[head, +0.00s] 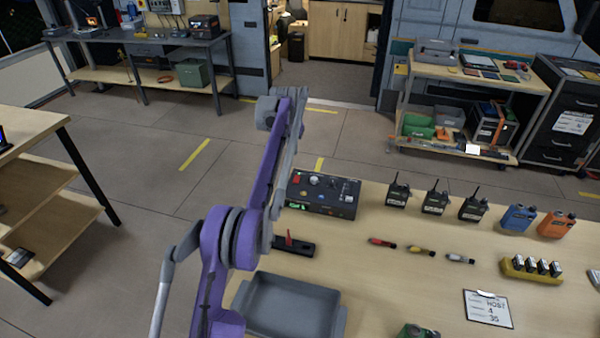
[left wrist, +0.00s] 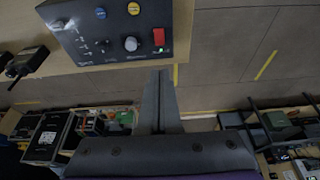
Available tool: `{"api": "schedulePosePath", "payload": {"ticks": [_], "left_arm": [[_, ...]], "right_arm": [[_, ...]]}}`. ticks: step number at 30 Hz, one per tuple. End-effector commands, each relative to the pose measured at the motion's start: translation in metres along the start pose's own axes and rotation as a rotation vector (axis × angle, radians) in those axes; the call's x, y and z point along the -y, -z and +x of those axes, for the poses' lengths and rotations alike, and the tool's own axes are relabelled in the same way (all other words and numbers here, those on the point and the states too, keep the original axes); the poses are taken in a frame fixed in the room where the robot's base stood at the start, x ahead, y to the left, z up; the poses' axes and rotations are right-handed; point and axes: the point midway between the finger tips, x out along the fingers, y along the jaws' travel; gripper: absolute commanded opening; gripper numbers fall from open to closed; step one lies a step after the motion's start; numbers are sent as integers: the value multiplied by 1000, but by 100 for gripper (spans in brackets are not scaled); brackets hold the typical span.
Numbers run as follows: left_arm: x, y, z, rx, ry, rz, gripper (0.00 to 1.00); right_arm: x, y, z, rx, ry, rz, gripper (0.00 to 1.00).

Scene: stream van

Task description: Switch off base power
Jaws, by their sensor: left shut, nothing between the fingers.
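The dark base unit (head: 338,197) stands at the table's far left corner. Its top carries knobs, coloured buttons and a red switch (head: 297,179). In the left wrist view the unit (left wrist: 110,35) fills the top, with the red switch (left wrist: 159,37) near its edge and a small green light beside it. My left gripper (left wrist: 158,73) is shut and empty, its tips at the unit's edge in that view, close to the red switch; contact cannot be told. In the head view my purple left arm rises left of the unit and its fingers are hard to make out. My right gripper is not in view.
A black piece with a red lever (head: 293,246) and a grey tray (head: 290,306) lie nearer on the table. Radios (head: 435,200), small tubes (head: 420,250) and a clipboard (head: 487,309) are to the right. A trolley (head: 470,73) stands behind; floor is open at left.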

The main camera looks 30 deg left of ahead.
Motion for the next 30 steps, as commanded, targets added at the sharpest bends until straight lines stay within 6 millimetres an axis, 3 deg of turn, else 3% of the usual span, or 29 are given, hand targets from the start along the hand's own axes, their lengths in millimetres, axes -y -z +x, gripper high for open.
{"api": "schedulePosePath", "payload": {"ticks": [8,24,30], "left_arm": [[0,0,12,0,0,1,0],[0,-4,117,0,0,1,0],[-1,-8,136,0,0,0,0]], "right_arm": [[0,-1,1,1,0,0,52],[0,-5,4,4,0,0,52],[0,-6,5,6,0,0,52]]}}
